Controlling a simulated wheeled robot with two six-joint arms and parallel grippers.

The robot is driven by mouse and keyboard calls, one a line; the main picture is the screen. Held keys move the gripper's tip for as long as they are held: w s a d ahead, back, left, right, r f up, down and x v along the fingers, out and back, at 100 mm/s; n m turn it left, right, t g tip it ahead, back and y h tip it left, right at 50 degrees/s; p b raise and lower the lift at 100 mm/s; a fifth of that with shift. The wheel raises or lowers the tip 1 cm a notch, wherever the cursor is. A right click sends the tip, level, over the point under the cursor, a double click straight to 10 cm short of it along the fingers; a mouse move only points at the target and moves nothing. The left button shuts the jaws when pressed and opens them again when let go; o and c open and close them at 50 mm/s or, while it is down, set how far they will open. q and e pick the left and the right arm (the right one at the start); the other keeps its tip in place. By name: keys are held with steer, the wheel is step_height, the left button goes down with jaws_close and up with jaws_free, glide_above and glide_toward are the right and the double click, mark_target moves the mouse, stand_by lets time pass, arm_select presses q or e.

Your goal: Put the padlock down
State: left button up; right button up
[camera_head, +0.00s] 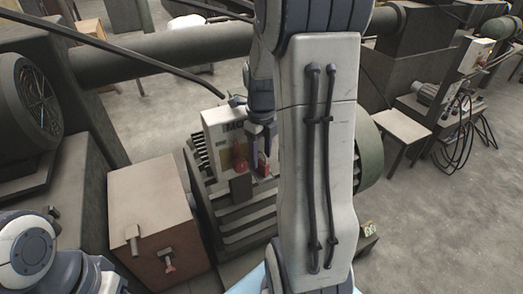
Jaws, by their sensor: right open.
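A small red padlock-like thing (263,165) sits low at the front of a pale control box (214,133), just below the fingers of my right gripper (262,140). A second red thing (240,158) is just left of it at the box's front; at this size I cannot tell which is the padlock. My right gripper is open and points down in front of the box. I cannot tell whether its fingers touch the red thing. My left arm shows at the lower left, but its gripper is out of view.
My right arm link hides the middle of the view. A small table (397,128) stands at the right. The floor at the lower right is clear.

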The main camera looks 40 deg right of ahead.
step_height(320, 180, up, 12)
steer(key=s+a+f+n, duration=0.1)
steer(key=a+f+n, duration=0.1)
steer(key=a+n, duration=0.8)
steer(key=s+a+f+n, duration=0.1)
steer(key=s+a+n, duration=0.1)
steer(key=a+n, duration=0.75)
steer(key=s+a+f+n, duration=0.2)
steer(key=s+a+n, duration=0.3)
steer(key=n, duration=0.6)
steer(key=s+a+f+n+y, duration=0.1)
steer(key=s+a+f+n, duration=0.2)
steer(key=s+a+n, duration=0.3)
steer(key=shift+s+f+n, duration=0.15)
steer(key=shift+s+n, duration=1)
steer(key=shift+n, duration=1.4)
steer(key=shift+a, duration=0.1)
